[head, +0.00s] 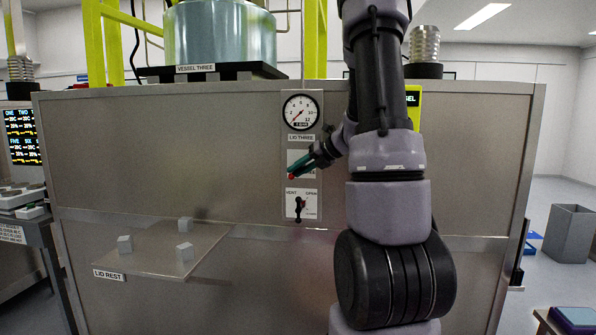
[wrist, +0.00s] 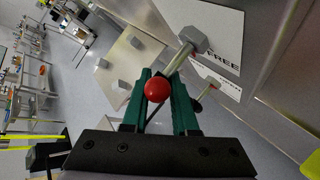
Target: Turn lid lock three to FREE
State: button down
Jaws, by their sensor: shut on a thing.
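The lid lock three lever has a red ball knob (wrist: 155,90), also seen in the head view (head: 291,176), at the lower left of its plate under the LID THREE label (head: 301,138). In the wrist view its shaft runs from the knob up right to a grey hexagonal hub (wrist: 193,38). The word FREE is printed on the white plate (wrist: 224,58), right of and below the hub; the shaft does not lie over it. My gripper (wrist: 157,92), with green fingers, is shut on the lever beside the knob. In the head view my gripper (head: 304,167) hides most of the plate.
Just below is the vent lever (head: 298,208) with a black handle, close to my fingers. A pressure gauge (head: 300,112) sits above. The lid rest shelf (head: 205,234), with small grey blocks, juts out at lower left. The steel panel (head: 170,130) to the left is clear.

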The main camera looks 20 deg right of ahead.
jog(key=g+h, duration=0.2)
jog(key=n+g+h, duration=0.1)
jog(key=h, duration=0.1)
jog(key=shift+w+a+r, duration=0.15)
jog(key=shift+a+r, duration=0.1)
jog(key=shift+r, duration=0.05)
jog(key=shift+d+f+n+g+h, duration=0.1)
jog(key=shift+n+g+h, duration=0.2)
jog(key=shift+g+h, duration=0.75)
jog(key=shift+h, duration=0.25)
jog(key=c, duration=0.8)
grip_release()
jog(key=shift+c, duration=0.2)
jog(key=shift+f, duration=0.1)
jog(key=shift+d, duration=0.1)
